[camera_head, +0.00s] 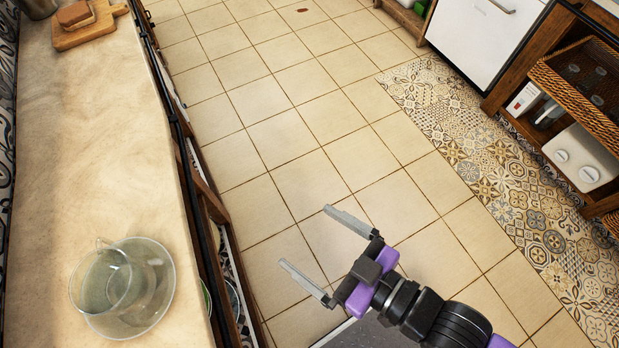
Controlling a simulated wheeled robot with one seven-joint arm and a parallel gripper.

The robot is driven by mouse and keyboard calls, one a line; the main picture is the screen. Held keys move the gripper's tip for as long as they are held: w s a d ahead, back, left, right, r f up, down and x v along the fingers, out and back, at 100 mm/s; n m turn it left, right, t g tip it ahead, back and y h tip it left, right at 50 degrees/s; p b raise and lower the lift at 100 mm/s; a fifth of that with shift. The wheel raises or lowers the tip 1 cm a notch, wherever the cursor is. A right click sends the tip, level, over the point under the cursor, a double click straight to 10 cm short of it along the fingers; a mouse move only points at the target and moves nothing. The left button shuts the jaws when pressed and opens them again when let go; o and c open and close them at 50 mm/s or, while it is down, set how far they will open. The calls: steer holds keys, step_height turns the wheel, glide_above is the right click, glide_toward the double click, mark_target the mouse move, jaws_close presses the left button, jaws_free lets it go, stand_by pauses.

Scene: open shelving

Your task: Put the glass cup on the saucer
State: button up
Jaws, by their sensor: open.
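A clear glass cup (104,281) is at the lower left on the pale counter. It appears upright within the rim of a clear glass saucer (164,294); both are see-through, so the exact contact under the cup is hard to make out. The cup's handle points toward the back of the counter. My gripper (306,237) is open and empty, with its two fingers spread apart. It is to the right of the counter, over the tiled floor, clear of the cup and saucer.
The counter (100,150) is bare between the cup and a wooden board (90,30) with a brown block at the far end. A dark rail runs along the counter's right edge. Shelving with a wicker basket (585,85) stands at the right. The floor between is open.

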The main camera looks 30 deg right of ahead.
steer(key=s+d+r+m+h, duration=0.3)
steer(key=s+d+h, duration=0.1)
steer(key=s+d, duration=0.5)
steer(key=shift+s+d+r+h, duration=0.2)
steer(key=shift+s+r+h, duration=0.1)
steer(key=shift+s, duration=0.2)
steer(key=shift+f, duration=0.1)
steer(key=shift+c, duration=0.2)
